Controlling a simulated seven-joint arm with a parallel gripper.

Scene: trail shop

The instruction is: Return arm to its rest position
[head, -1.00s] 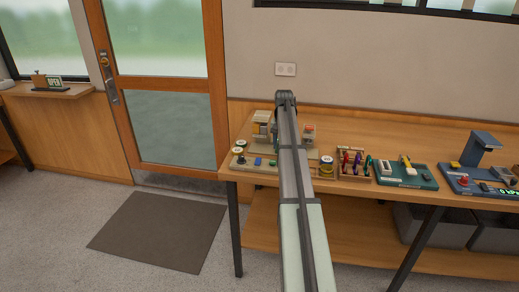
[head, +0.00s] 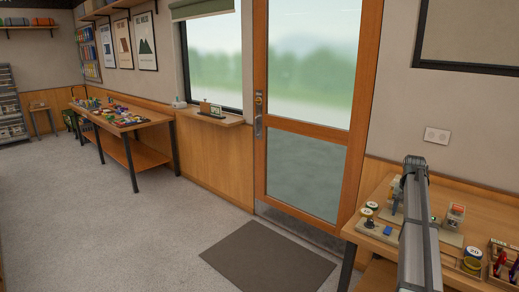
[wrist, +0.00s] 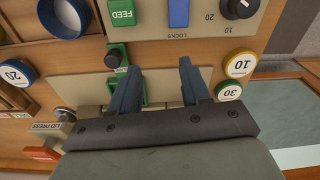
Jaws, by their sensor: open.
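My gripper (wrist: 157,78) shows in the wrist view with two blue-grey fingers apart and nothing between them. It hangs over the wooden bench, by a beige control panel (wrist: 205,28) with a green FEED button (wrist: 123,12), a blue switch (wrist: 178,12) and a black knob (wrist: 238,8). In the head view my arm (head: 418,225) reaches out over the bench (head: 378,192) at the right.
Round weights marked 10 (wrist: 240,65), 30 (wrist: 229,91) and 20 (wrist: 17,73) lie around the fingers. A lid press label (wrist: 46,127) and red block (wrist: 42,153) are at lower left. The floor (head: 130,235) left of the doormat (head: 267,257) is clear.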

